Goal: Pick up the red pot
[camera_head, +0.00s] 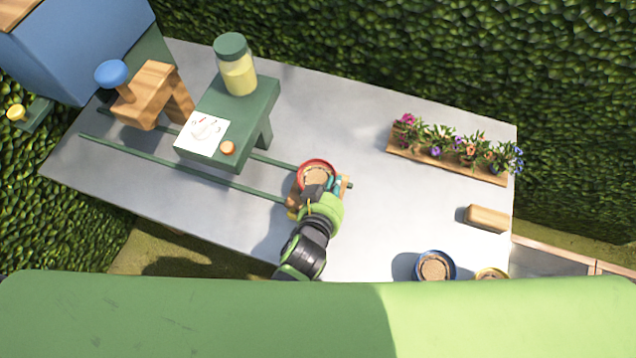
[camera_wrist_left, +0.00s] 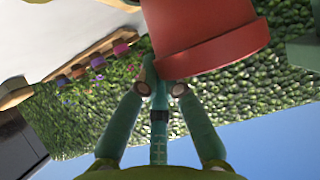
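The red pot (camera_head: 331,164) stands upright on a small wooden support (camera_head: 347,186) near the middle of the table, with brown soil inside. It also fills the top of the left wrist view (camera_wrist_left: 205,35), which is upside down. My left gripper (camera_head: 316,190) is at the pot's near edge. In the wrist view its green fingers (camera_wrist_left: 161,80) run in close together and meet the pot's rim. One fingertip shows at the rim's left edge; the other is partly hidden by the pot. I cannot tell whether they are closed on the rim. My right gripper is not in view.
A flower planter (camera_head: 445,166) and wooden block (camera_head: 487,218) are at the right. A blue pot (camera_head: 449,262) and a yellow pot (camera_head: 492,273) stand at the near edge.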

